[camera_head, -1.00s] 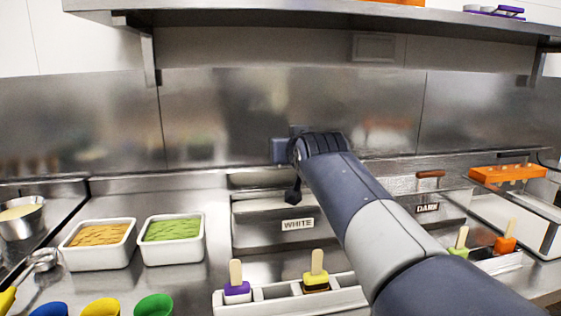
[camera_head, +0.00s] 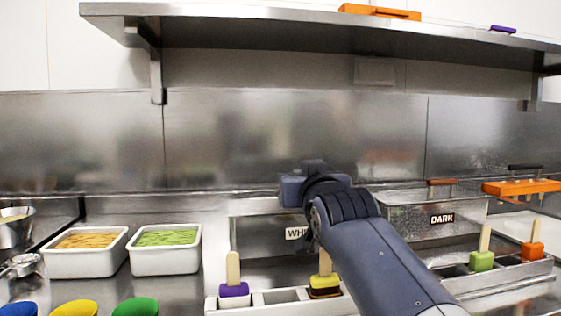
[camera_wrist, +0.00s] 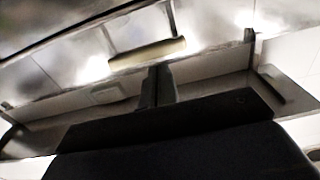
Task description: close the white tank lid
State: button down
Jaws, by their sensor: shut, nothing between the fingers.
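The white tank (camera_head: 262,232) stands at the back of the counter behind my arm. Its label (camera_head: 295,233) reads "WHITE" and is partly covered by my arm. In the wrist view a pale cylindrical handle (camera_wrist: 147,52) lies across a shiny metal surface, just beyond my gripper (camera_wrist: 160,72). My gripper's two dark fingers are together and empty, and I cannot tell whether they touch the handle. In the head view my wrist is above the white tank and hides part of its top. The lid's angle is not clear from either view.
The dark tank (camera_head: 423,217), with a brown handle on its lid, stands to the right. White tubs of orange (camera_head: 84,263) and green (camera_head: 165,260) contents stand left. A mold tray (camera_head: 275,298) holding bars is in front. A steel shelf (camera_head: 330,29) hangs above.

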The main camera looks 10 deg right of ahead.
jog(key=shift+s+f+b, duration=0.35)
jog(key=shift+f, duration=0.25)
notch_tip(320, 180, up, 10)
jog(key=p, duration=0.4)
dwell(0.5)
notch_tip(320, 180, down, 10)
jog(key=b, duration=0.3)
jog(key=shift+r, duration=0.25)
jog(key=shift+f+b, duration=0.15)
jog(key=shift+b, duration=0.25)
